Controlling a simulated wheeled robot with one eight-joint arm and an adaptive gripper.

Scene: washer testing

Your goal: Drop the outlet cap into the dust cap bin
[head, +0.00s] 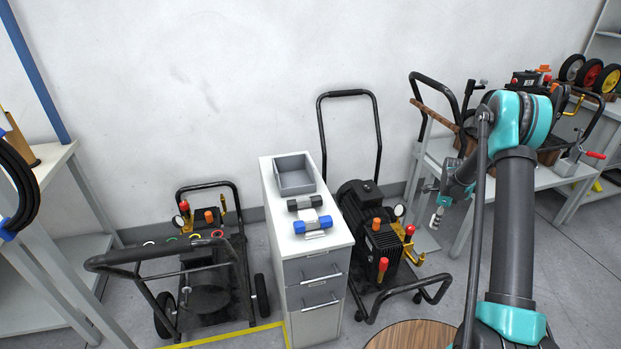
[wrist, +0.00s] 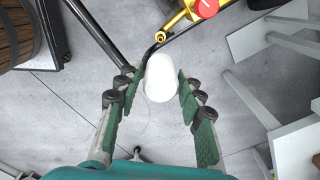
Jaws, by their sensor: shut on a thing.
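My gripper (head: 438,212) hangs to the right of the cabinet, above the floor near the right workbench. In the wrist view its two green-padded fingers (wrist: 158,88) are shut on a white rounded cap (wrist: 160,75), which I take for the outlet cap. The cap is held near the fingertips, above the grey floor. An open grey bin (head: 294,184), apparently the dust cap bin, sits at the back of the white cabinet top. My gripper is well to the right of the bin and apart from it. The bin's visible inside looks empty.
A dark-ended fitting (head: 305,203) and a blue-ended fitting (head: 313,225) lie on the cabinet (head: 335,236) in front of the bin. A black pressure washer (head: 372,235) with a tall handle stands between cabinet and gripper. Another washer (head: 207,270) stands left.

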